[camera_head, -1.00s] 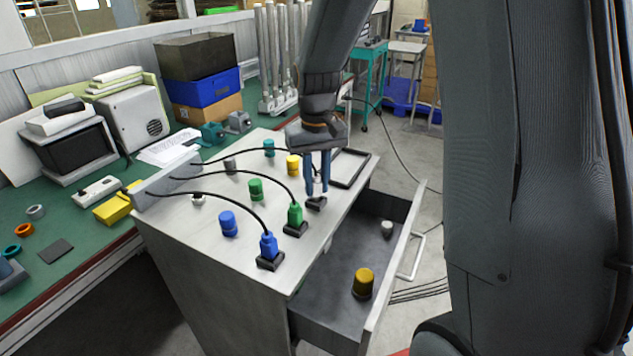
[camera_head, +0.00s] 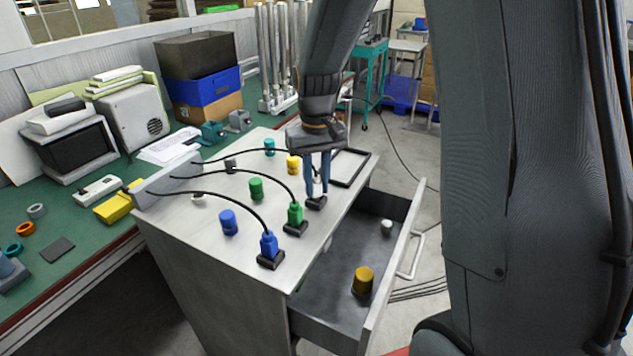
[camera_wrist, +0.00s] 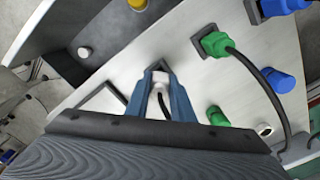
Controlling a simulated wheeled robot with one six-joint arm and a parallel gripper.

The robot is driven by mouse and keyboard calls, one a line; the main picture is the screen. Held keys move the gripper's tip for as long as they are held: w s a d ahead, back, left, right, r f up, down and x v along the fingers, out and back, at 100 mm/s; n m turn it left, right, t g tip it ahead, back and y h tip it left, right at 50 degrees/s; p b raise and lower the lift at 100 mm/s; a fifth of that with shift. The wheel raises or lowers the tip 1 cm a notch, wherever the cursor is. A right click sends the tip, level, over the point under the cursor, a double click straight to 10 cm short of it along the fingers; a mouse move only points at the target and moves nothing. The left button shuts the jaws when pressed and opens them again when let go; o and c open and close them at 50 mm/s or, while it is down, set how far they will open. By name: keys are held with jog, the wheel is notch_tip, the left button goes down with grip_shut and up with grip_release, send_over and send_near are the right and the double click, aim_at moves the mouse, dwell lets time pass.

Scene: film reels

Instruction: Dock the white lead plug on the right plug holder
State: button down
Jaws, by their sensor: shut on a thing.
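My gripper (camera_head: 317,190) points down over the cabinet top (camera_head: 185,222), its blue fingers at the right plug holder (camera_head: 316,203), a small dark block near the drawer side. In the wrist view the fingers are shut on the white lead plug (camera_wrist: 160,78), with its dark cable running back between them. The plug's front end is at the dark holder (camera_wrist: 158,67); I cannot tell how deep it sits. The green plug (camera_head: 295,213) and blue plug (camera_head: 268,245) stand upright in the other two holders, their black cables arching to the grey block (camera_head: 165,180).
A black frame (camera_head: 350,168) lies behind my gripper. The open drawer (camera_head: 330,290) holds a golden cylinder (camera_head: 363,281) and a small white one (camera_head: 387,227).

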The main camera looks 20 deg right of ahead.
aim_at(317, 183)
jog(key=shift+f, duration=0.4)
jog(key=c, duration=1.8)
grip_release()
jog(key=shift+r, duration=0.15)
notch_tip(317, 183, up, 11)
jog(key=p, duration=0.8)
jog(key=shift+s+f, duration=0.35)
jog(key=shift+t, duration=0.7)
jog(key=s+f+b, duration=0.2)
jog(key=s+f, duration=0.1)
jog(key=s, duration=0.2)
jog(key=s+f+b, duration=0.2)
jog(key=s+f, duration=0.1)
jog(key=s, duration=0.2)
jog(key=s+f+b, duration=0.3)
jog(key=s, duration=0.3)
jog(key=shift+f, duration=0.1)
